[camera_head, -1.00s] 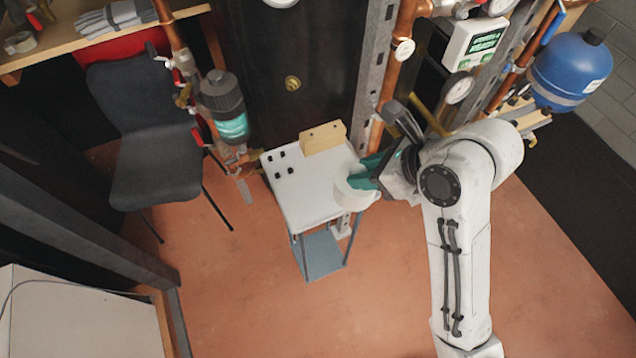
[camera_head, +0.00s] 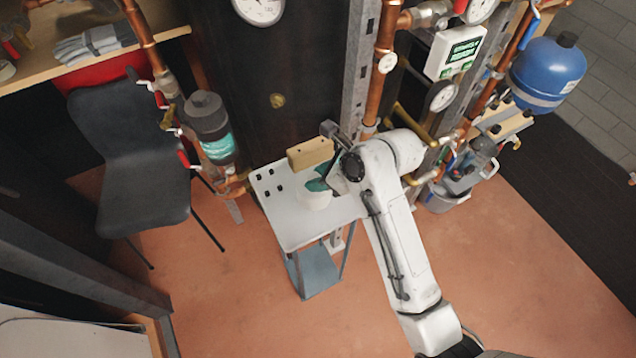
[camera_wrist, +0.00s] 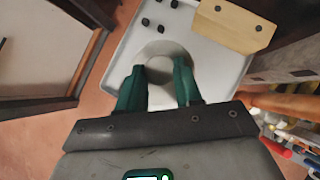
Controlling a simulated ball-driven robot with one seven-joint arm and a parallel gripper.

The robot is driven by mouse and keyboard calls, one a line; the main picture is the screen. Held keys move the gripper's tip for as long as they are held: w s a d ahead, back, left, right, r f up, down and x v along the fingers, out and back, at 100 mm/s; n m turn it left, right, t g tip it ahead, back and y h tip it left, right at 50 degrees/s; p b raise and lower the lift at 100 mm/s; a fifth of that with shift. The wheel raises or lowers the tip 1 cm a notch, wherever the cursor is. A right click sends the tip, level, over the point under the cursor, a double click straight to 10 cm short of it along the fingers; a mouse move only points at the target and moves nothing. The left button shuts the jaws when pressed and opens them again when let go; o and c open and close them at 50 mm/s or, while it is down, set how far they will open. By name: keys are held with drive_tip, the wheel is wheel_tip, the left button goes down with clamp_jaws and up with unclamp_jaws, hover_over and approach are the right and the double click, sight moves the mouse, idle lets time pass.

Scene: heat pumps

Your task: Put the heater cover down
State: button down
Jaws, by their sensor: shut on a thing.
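The heater cover (camera_head: 315,200) is a white, round, cup-like piece. My gripper (camera_head: 319,183) has green fingers and is shut on it, with the cover over the white top of a small stand (camera_head: 290,228). In the wrist view the cover (camera_wrist: 165,50) sits between the fingertips of my gripper (camera_wrist: 159,68), with the stand's top (camera_wrist: 228,80) around and below it. I cannot tell whether the cover touches the surface.
A wooden block (camera_head: 311,152) lies at the stand's back edge. Several small black pieces (camera_head: 268,183) lie on its left part. Copper pipes (camera_head: 386,45) stand behind, and a dark chair (camera_head: 140,165) is at left. The stand's front left is bare.

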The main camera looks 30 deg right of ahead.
drive_tip(key=shift+w+d+f, duration=0.1)
drive_tip(key=shift+w+f, duration=0.35)
drive_tip(key=shift+f, duration=0.1)
drive_tip(key=shift+w+f, duration=0.2)
drive_tip(key=shift+f, duration=1.55)
drive_tip(key=c, duration=0.8)
unclamp_jaws()
drive_tip(key=shift+f, duration=0.1)
drive_tip(key=shift+o, duration=0.2)
drive_tip(key=shift+s+d+r, duration=0.15)
drive_tip(key=shift+r, duration=0.2)
drive_tip(key=p+v, duration=0.1)
drive_tip(key=v, duration=1)
drive_tip(key=shift+s, duration=0.15)
drive_tip(key=shift+s+r, duration=0.1)
